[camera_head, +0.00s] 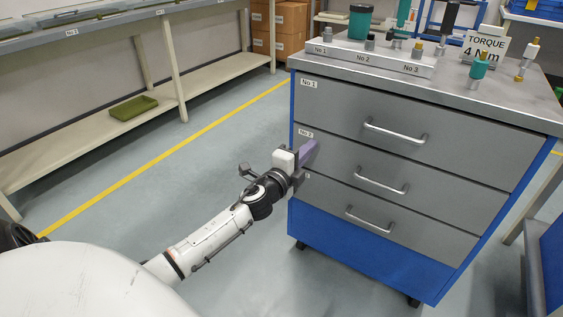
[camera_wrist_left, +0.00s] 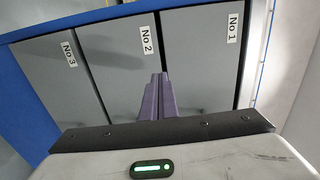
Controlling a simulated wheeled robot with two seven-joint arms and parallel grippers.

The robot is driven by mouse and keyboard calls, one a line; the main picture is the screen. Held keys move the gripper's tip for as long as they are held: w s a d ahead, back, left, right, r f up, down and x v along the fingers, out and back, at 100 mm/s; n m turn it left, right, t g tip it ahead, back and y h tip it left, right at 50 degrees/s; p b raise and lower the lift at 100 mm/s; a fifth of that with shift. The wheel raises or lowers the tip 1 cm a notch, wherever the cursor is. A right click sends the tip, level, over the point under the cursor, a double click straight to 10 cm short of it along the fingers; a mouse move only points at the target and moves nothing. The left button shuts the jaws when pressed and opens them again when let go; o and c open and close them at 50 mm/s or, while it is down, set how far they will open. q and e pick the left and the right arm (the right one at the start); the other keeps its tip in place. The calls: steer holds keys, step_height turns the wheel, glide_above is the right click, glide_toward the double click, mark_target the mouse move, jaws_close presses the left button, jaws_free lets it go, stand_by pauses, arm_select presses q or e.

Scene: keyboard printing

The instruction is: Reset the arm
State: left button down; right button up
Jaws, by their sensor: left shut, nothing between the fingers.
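My left gripper (camera_head: 309,153) is in the head view, in front of the left side of a grey and blue drawer cabinet (camera_head: 365,253). Its purple fingers are shut and hold nothing. In the left wrist view the shut fingers (camera_wrist_left: 158,97) point at the drawer fronts, over the No 2 drawer (camera_wrist_left: 127,52). From this view I cannot tell whether they touch it. All the cabinet drawers look closed. My right gripper shows in neither view.
On the cabinet top stand a numbered rack (camera_head: 375,58), several fittings and a torque sign (camera_head: 486,47). Cardboard boxes (camera_head: 290,27) stand behind. The floor between bench and cabinet is clear.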

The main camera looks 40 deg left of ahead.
arm_select(q)
steer(key=s+d+f+n+g, duration=0.4)
steer(key=s+n, duration=0.1)
steer(key=s, duration=0.5)
steer(key=s+d+f+n+g, duration=0.4)
steer(key=s+f, duration=0.1)
steer(key=s, duration=0.6)
steer(key=s+d+f+n+g, duration=0.3)
steer(key=s+d+f+n, duration=0.15)
steer(key=s, duration=0.55)
steer(key=s+d+g+h, duration=0.3)
steer(key=s+d, duration=0.3)
steer(key=s, duration=0.2)
steer(key=w+d+f+n+t+h, duration=0.1)
steer(key=w+d+f+t+h, duration=0.2)
steer(key=w+d+t, duration=0.3)
step_height(320, 180, up, 9)
steer(key=s+g+p, duration=0.1)
steer(key=p, duration=1.6)
steer(key=shift+r+y+p, duration=0.2)
steer(key=shift+y+p, duration=0.1)
steer(key=shift+y, duration=0.1)
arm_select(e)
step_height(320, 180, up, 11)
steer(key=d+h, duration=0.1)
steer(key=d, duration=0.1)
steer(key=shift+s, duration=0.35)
